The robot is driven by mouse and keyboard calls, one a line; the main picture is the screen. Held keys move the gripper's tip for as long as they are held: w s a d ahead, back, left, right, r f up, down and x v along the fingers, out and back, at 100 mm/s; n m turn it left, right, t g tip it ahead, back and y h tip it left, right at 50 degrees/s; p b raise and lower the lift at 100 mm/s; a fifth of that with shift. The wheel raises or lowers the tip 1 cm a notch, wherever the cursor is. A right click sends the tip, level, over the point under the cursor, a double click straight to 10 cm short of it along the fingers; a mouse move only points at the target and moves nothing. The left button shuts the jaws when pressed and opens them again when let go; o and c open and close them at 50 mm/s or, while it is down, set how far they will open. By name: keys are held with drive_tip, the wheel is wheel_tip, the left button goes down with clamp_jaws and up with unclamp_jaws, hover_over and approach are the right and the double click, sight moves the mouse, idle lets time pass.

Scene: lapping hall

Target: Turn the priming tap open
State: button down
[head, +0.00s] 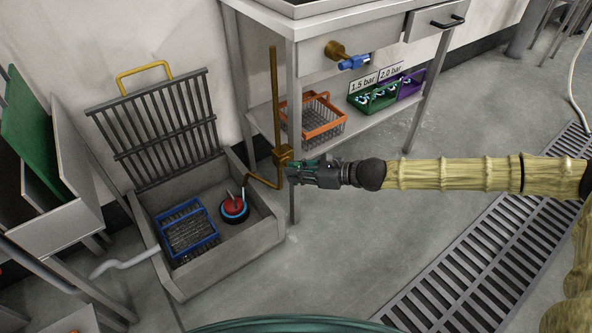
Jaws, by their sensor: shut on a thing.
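The priming tap appears to be the brass valve body (282,154) on an upright brass pipe (275,95) beside the table's front left leg. A bent brass pipe runs from it down into the grey sump. My gripper (296,171) reaches in from the right, level, and its jaws are shut at the right side of the valve. The tap's handle is hidden by the jaws, so its angle cannot be told.
The grey sump (226,263) holds a blue basket (187,231) and a red-and-blue round item (234,208); its grate lid (160,130) stands raised. A blue-handled brass tap (352,62), orange basket (318,128), and green (376,101) and purple (412,86) bins are nearby.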

drive_tip(key=c, duration=1.4)
unclamp_jaws()
drive_tip(key=shift+d, duration=0.1)
drive_tip(key=shift+v, duration=5.95)
